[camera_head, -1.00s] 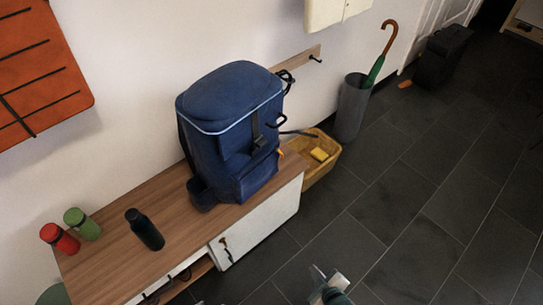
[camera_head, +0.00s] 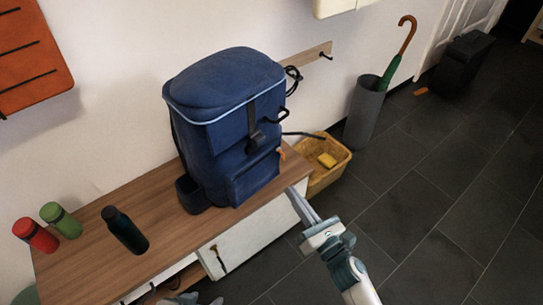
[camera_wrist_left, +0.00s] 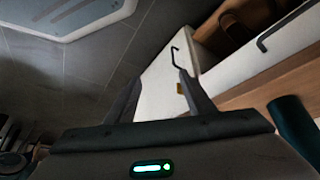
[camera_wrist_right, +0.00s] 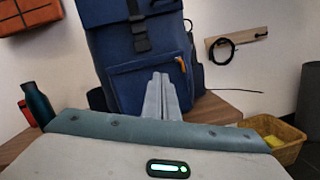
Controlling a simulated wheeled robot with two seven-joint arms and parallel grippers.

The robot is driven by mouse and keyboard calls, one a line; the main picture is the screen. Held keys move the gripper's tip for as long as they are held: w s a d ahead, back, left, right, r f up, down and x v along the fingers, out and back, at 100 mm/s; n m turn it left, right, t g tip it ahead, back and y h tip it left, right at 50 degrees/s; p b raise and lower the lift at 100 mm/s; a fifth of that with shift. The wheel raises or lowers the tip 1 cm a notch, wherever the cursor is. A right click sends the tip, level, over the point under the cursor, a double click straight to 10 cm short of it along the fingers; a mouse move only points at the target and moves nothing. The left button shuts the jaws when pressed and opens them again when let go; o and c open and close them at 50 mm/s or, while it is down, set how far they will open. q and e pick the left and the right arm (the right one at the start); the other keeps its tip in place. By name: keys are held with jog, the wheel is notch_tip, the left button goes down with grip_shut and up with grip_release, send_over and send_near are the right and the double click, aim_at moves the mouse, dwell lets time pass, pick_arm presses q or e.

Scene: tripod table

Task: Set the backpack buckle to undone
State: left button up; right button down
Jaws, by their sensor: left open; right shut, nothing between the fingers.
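The blue backpack (camera_head: 225,120) stands upright on the wooden bench. Its black buckle (camera_head: 256,140) sits on a dark strap running down from the lid over the front; it also shows in the right wrist view (camera_wrist_right: 142,42). It looks joined to the strap, but is too small to tell for sure. My right gripper (camera_head: 292,194) is shut and empty, right of the backpack and lower than the buckle; in the right wrist view its fingers (camera_wrist_right: 161,80) point at the front pocket. My left gripper (camera_wrist_left: 158,88) is open and empty, low beside the bench, barely showing at the head view's bottom edge.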

aim_at(258, 140)
pick_arm(q)
jog(key=shift+s+d+r+b, duration=0.15)
jog(key=shift+r+b, duration=0.1)
jog(key=shift+r, duration=0.35)
jog(key=shift+s+d+r+b, duration=0.1)
jog(key=shift+r+b, duration=0.1)
jog(key=shift+r, duration=0.35)
pick_arm(e)
jog(key=r+n, duration=0.1)
jog(key=a+r+n+y, duration=0.1)
jog(key=n, duration=0.1)
jog(key=r+n+y, duration=0.1)
jog(key=n, duration=0.1)
jog(key=shift+s+a+r, duration=0.15)
jog(key=shift+a, duration=0.1)
